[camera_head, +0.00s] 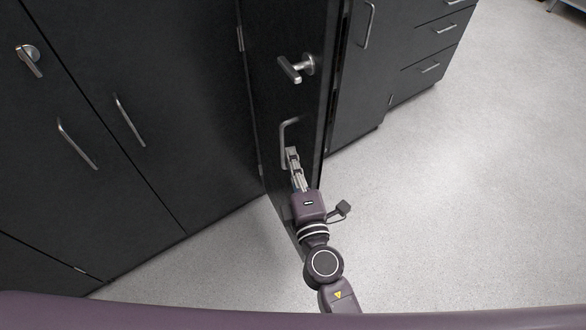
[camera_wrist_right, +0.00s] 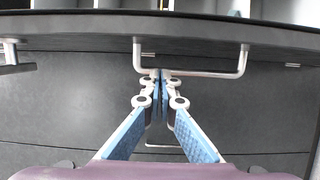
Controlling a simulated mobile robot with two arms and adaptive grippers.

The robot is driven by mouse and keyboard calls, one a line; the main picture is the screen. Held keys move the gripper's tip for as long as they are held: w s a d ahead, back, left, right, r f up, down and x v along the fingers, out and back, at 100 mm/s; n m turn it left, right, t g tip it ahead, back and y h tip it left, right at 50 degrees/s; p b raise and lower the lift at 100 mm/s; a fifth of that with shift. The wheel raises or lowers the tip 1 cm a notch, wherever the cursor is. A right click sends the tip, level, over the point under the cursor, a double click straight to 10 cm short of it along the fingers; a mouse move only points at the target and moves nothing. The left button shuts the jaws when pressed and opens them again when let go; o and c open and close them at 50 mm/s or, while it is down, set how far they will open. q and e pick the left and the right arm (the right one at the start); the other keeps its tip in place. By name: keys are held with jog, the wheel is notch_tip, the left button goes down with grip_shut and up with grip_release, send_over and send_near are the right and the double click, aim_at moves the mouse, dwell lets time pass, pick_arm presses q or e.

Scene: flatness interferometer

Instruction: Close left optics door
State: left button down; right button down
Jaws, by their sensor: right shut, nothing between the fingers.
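A black cabinet door (camera_head: 280,105) stands open, jutting out from the cabinet front with its hinges on its left edge. I take it for the optics door. It carries a silver lever (camera_head: 296,68) and, below that, a silver bar handle (camera_head: 284,143). My right gripper (camera_head: 293,152) is shut and empty, with its fingertips at the bar handle. In the right wrist view the fingertips (camera_wrist_right: 161,76) meet or overlap the bar handle (camera_wrist_right: 205,74); I cannot tell whether they touch it. My left gripper is out of view.
Closed black cabinet doors (camera_head: 150,60) with bar handles stand at the left. Black drawers (camera_head: 432,42) stand beyond the open door. The pale floor (camera_head: 450,200) at the right is clear. Light-coloured items above the door edge in the right wrist view are cut off.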

aim_at(305, 155)
jog(key=shift+w+d, duration=0.3)
jog(key=shift+d, duration=0.45)
jog(key=shift+w+d, duration=0.25)
jog(key=shift+d, duration=0.45)
